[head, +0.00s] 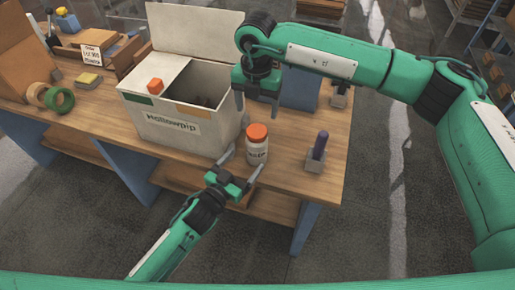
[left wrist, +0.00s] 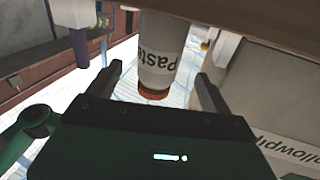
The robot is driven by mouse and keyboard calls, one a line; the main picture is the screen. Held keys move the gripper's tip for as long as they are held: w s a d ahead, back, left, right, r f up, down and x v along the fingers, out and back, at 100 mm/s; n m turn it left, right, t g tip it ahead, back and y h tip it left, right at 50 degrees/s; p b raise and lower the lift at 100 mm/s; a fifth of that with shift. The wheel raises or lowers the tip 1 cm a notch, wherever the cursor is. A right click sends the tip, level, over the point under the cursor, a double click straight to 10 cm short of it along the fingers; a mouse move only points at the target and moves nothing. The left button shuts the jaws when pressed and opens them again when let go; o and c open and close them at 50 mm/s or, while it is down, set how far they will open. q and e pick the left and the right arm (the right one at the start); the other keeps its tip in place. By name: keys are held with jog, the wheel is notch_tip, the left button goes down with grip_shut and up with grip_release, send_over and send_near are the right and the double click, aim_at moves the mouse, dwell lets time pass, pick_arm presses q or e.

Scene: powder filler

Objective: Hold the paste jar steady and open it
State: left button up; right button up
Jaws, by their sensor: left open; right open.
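The paste jar (head: 257,150) is white with an orange lid (head: 257,131) and stands upright near the table's front edge. My left gripper (head: 243,162) is open in front of it, its fingers pointing toward the jar. In the left wrist view the jar (left wrist: 158,52) appears inverted, its label reading "paste", between the two open fingers (left wrist: 160,70) with gaps on both sides. My right gripper (head: 257,103) is open and points down, beyond the jar in the head view and apart from its lid.
A white bin (head: 170,130) labelled "Hollowpip", its lid raised, stands left of the jar; an orange cap (head: 155,86) sits on it. A purple-handled item (head: 320,142) stands in a small holder at right. Tape rolls (head: 58,100) and a yellow sponge (head: 88,78) lie at left.

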aim_at(258, 145)
pick_arm(q)
jog(key=x, duration=0.8)
jog(key=shift+w+d, duration=0.1)
jog(key=shift+c, duration=0.3)
grip_shut()
pick_arm(e)
jog(key=m, duration=0.4)
jog(key=shift+f, duration=0.15)
jog(key=shift+m, duration=0.3)
jog(key=shift+f, duration=3.85)
